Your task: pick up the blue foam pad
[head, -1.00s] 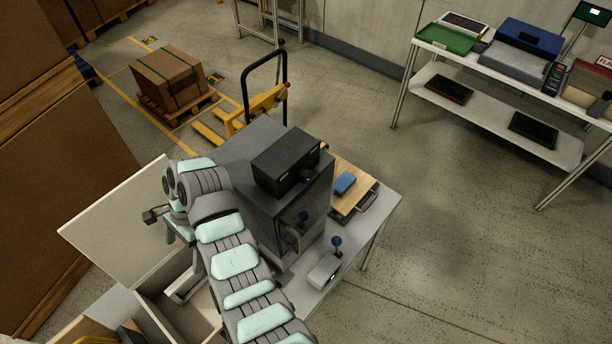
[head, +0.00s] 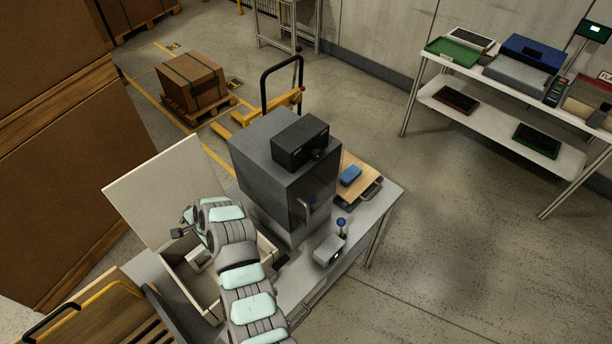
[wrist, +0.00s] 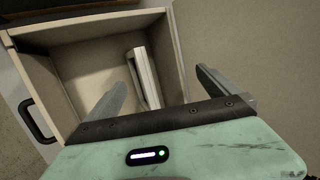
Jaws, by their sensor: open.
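The blue foam pad (head: 350,176) appears as a small blue block lying on a wooden board (head: 353,191), to the right of a dark grey cabinet. It is not in the wrist view. My gripper (wrist: 161,77) is open and empty, its two fingers wide apart over an open pale box (wrist: 85,68). In the head view my arm's end hangs over this box (head: 190,290), left of the cabinet and well away from the pad; the fingers are hard to make out there.
The dark grey cabinet (head: 262,165), with a black device (head: 300,140) on top, stands between my arm and the pad. A raised pale lid (head: 155,190) is behind the box. A grey-white bar (wrist: 143,78) lies inside the box. A blue-knobbed unit (head: 330,248) stands on the bench front.

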